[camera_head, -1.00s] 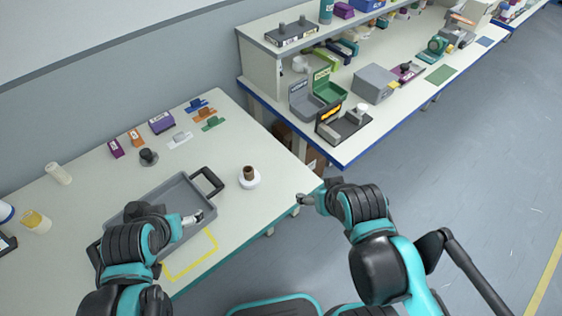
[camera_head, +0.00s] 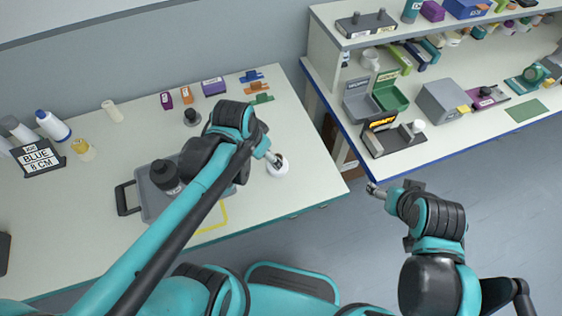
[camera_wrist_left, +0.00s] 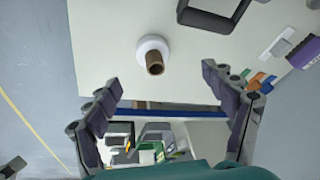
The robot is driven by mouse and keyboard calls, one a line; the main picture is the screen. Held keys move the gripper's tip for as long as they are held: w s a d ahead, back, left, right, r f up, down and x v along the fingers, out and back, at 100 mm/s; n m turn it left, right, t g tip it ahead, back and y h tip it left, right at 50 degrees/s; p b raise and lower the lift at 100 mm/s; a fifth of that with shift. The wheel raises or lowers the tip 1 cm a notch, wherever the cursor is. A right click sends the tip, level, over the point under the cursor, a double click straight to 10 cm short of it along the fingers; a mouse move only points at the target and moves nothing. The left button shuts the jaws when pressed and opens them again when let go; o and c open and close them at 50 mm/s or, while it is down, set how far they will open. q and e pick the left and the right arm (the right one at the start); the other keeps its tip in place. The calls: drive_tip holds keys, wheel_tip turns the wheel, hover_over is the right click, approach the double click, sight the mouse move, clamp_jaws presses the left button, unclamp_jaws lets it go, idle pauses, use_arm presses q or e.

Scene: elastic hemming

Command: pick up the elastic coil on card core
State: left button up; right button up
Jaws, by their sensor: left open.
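The elastic coil on its card core (camera_head: 284,172) is a white ring with a brown tube standing up in its middle. It lies on the pale table near the right end, partly hidden by my left gripper (camera_head: 272,160). In the left wrist view the coil (camera_wrist_left: 142,45) is fully in sight, beyond the fingertips and a little left of the middle. My left gripper (camera_wrist_left: 172,88) is open, with nothing between its fingers. My right gripper (camera_head: 372,188) is off the table's right edge, away from the coil; its opening is too small to judge.
A grey tray (camera_head: 148,212) sits left of the coil, partly behind my left arm. Small boxes (camera_head: 213,87) and coloured pieces (camera_head: 258,87) line the back of the table. A blue-edged bench (camera_head: 395,155) stands to the right across a gap.

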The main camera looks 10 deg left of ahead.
use_arm(q)
drive_tip(key=w+f+m+g, duration=0.1)
drive_tip(key=w+d+f+m+g+p, duration=0.1)
drive_tip(key=w+m, duration=0.1)
drive_tip(key=w+f+m+p, duration=0.1)
drive_tip(key=f, duration=0.1)
drive_tip(key=shift+w+d+f+m+g+h, duration=0.1)
drive_tip(key=shift+w+d+m+g+h, duration=0.1)
drive_tip(key=shift+d+m+g+h, duration=0.2)
wheel_tip(320, 180, down, 3)
drive_tip(key=shift+d+r+b, duration=0.15)
drive_tip(key=shift+b, duration=0.45)
drive_tip(key=f, duration=0.1)
drive_tip(key=f+b, duration=0.2)
drive_tip(key=f, duration=0.1)
drive_tip(key=shift+w+d+f, duration=0.1)
drive_tip(key=shift+w+d, duration=0.25)
drive_tip(key=shift+w+f, duration=0.1)
drive_tip(key=shift+f, duration=0.3)
drive_tip(key=shift+c, duration=0.9)
drive_tip(key=c, duration=1.1)
